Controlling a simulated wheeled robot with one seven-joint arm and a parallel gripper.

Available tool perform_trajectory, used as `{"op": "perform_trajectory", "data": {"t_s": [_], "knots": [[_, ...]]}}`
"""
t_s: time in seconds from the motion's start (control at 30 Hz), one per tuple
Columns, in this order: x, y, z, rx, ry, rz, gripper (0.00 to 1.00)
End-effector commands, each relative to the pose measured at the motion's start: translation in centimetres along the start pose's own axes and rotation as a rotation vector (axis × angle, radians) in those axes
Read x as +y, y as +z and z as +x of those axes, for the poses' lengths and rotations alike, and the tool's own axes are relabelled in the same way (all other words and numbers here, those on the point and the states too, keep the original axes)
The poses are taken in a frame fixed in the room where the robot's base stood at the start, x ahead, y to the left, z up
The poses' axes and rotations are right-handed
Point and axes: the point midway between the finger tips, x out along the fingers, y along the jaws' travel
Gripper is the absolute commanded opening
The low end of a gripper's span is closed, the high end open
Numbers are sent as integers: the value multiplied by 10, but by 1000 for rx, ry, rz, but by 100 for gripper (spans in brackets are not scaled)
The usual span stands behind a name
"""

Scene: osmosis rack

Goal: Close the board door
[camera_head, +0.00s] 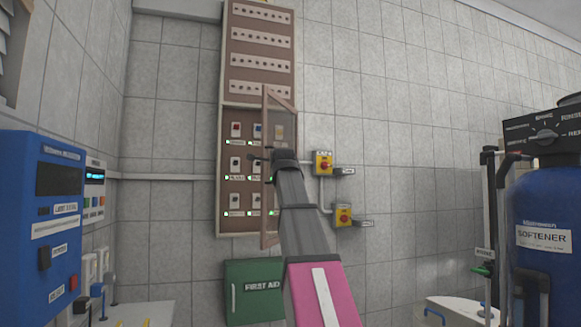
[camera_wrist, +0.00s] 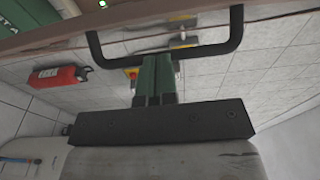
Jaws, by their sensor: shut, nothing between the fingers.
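The board door (camera_head: 265,225) is a narrow brown-framed door with a see-through pane, standing ajar from the lower part of the brown wall board (camera_head: 224,190). It swings out from the board's right side. My gripper (camera_head: 262,155) is at the door's free edge, partly hidden by my arm. In the wrist view, the door's brown frame (camera_wrist: 40,38) crosses the top, with a black bar handle (camera_wrist: 210,53) on it. My gripper's green fingers (camera_wrist: 156,58) are together and empty, their tips overlapping the handle's bar. I cannot tell whether they touch it.
A green first aid box (camera_head: 254,290) hangs below. A blue unit (camera_head: 45,230) stands left and a blue softener tank (camera_head: 545,215) right.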

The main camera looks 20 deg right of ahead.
Motion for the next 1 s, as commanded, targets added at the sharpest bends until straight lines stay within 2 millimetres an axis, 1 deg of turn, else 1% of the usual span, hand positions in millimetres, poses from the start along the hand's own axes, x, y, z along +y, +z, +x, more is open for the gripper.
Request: {"op": "perform_trajectory", "data": {"t_s": [0.03,0.3,0.57,0.77,0.87,0.97,1.0], "knots": [[-1,12,6,17,1,-1,0],[-2,55,31,135,2,-1,0],[-1,85,53,224,3,-1,0],[-2,108,73,221,3,0,0],[-2,123,88,221,4,-1,0],[-4,144,110,220,4,-1,0],[-4,154,122,220,4,0,0]]}}
